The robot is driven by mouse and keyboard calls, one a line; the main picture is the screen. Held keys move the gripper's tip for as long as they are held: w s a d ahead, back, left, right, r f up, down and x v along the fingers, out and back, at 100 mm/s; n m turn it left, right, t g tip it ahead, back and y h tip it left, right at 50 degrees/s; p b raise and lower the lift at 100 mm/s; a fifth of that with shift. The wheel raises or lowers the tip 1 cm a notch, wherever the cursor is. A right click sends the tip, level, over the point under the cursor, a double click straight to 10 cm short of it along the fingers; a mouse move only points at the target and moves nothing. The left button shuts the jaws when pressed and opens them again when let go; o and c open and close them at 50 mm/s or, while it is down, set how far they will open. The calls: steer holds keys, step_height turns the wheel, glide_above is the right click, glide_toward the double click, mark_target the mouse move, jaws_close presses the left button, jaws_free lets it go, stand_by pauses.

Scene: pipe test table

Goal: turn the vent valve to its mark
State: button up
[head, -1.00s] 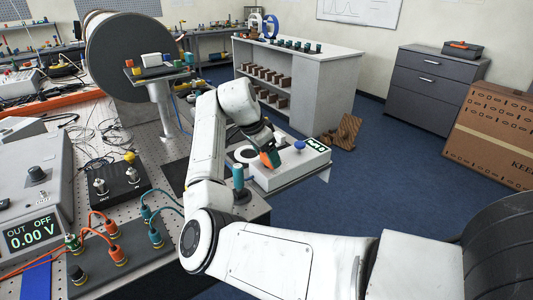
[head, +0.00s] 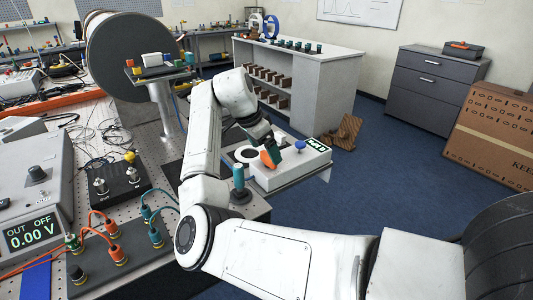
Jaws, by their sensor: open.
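A white box (head: 290,170) with a small green-lit display (head: 319,144) stands at the table's right end. A blue knob (head: 300,145) stands up on its top. My gripper (head: 272,151) is low over the box's top, left of the blue knob and apart from it. The gripper is open, with a dark green finger in view. An orange piece (head: 267,159) shows beside that finger; I cannot tell whether it is a finger or a valve handle. The vent valve and its mark cannot be made out for sure.
A teal upright handle (head: 238,178) stands just left of the box. A black box with knobs (head: 116,184), a power supply (head: 35,200) and cabled sockets (head: 112,240) fill the near left. Open blue floor lies to the right.

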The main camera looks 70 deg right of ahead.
steer(key=v, duration=0.8)
steer(key=shift+b, duration=0.3)
steer(key=shift+a+r, duration=0.1)
